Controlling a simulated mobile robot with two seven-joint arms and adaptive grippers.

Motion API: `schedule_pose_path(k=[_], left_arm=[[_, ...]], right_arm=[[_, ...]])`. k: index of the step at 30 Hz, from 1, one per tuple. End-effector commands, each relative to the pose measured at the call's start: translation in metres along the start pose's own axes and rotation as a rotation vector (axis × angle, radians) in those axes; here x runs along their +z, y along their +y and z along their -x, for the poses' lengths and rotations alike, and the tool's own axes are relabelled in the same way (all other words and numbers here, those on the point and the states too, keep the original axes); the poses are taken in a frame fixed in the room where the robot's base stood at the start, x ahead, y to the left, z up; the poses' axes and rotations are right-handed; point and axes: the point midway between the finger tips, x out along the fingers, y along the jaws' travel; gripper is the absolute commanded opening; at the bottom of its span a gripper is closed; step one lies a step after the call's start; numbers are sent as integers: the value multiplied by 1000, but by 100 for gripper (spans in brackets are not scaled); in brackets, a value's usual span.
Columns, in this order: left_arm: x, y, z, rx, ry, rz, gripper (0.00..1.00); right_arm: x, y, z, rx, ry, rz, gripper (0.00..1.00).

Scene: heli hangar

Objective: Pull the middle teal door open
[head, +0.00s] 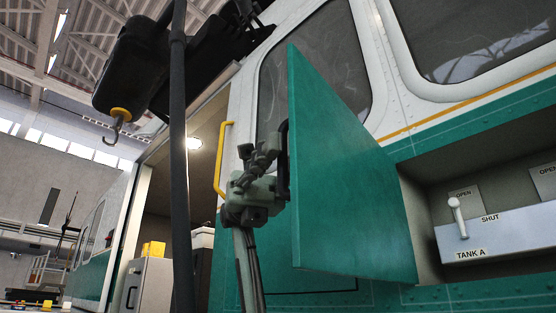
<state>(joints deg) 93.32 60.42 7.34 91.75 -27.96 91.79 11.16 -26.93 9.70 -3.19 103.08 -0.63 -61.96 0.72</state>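The middle teal door (345,175) stands swung out from the helicopter's side in the head view, well away from its opening. Its black handle (284,150) is on the left edge of the door. My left gripper (262,160) is right beside this handle, its dark fingers just left of it. I cannot tell whether the fingers are closed around the handle or only next to it. My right gripper is not in view.
A yellow grab rail (221,165) is left of my gripper. A hoist hook (115,128) hangs at upper left. A grey cabinet (148,283) stands at lower left.

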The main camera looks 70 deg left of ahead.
Motion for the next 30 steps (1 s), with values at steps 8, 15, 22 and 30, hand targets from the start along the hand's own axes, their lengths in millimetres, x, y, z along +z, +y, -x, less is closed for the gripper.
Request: schedule_pose_path(k=[8,15,22,30], left_arm=[[1,0,45,1,-6,1,18],[1,-1,94,1,-4,-1,18],[1,0,117,1,-3,0,18],[0,0,119,1,-1,0,18]], right_arm=[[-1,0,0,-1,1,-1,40],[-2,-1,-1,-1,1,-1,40],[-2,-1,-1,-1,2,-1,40],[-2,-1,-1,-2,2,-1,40]])
